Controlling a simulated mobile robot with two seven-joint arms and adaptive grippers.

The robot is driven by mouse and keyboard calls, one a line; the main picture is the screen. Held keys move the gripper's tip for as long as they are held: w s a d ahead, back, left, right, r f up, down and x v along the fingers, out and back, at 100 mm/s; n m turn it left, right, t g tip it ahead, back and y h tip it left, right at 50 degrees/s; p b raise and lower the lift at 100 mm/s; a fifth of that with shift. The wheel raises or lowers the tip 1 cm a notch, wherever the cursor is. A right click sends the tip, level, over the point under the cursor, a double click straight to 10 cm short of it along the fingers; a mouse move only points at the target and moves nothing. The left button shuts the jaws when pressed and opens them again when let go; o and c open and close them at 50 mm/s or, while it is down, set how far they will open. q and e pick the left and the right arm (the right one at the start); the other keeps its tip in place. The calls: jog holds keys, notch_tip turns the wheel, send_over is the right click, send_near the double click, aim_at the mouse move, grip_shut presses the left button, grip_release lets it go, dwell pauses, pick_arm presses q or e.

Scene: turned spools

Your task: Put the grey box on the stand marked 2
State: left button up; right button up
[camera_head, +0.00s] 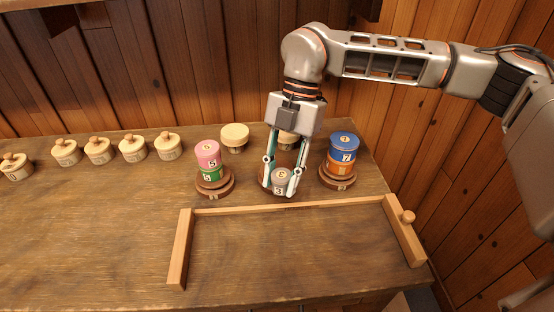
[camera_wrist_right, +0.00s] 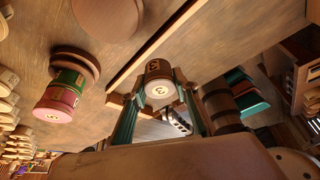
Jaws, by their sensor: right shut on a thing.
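The grey box (camera_head: 280,178) is a small round box with a figure on its lid and a label that looks like 3. My right gripper (camera_head: 280,187) points down and is shut on it; the box also shows between the fingertips in the right wrist view (camera_wrist_right: 159,85). Behind it a brown stand (camera_head: 262,178) is mostly hidden. A bare round disc (camera_wrist_right: 108,14) shows at the top of the wrist view. The left stand (camera_head: 215,190) and right stand (camera_head: 337,181) carry boxes. The stand marks are too small to read surely. My left gripper is not in view.
A pink box (camera_head: 208,154) sits on a green box (camera_head: 211,174); a blue box (camera_head: 343,143) sits on an orange one (camera_head: 340,164). Several pale knobbed pots (camera_head: 133,149) line the back left. A wooden frame (camera_head: 290,207) borders clear table in front.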

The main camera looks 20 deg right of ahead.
jog(key=w, duration=0.3)
jog(key=w+d, duration=0.1)
jog(key=w, duration=0.5)
jog(key=shift+d, duration=0.4)
notch_tip(320, 180, down, 4)
jog(key=shift+w+r+b, duration=0.15)
jog(key=shift+r+b, duration=0.05)
jog(key=shift+b, duration=0.1)
jog(key=shift+r, duration=0.1)
jog(key=o, duration=0.9)
jog(key=shift+f, duration=0.2)
jog(key=shift+r, duration=0.1)
jog(key=v, duration=0.7)
jog(key=shift+d+r, duration=0.1)
jog(key=shift+r, duration=0.2)
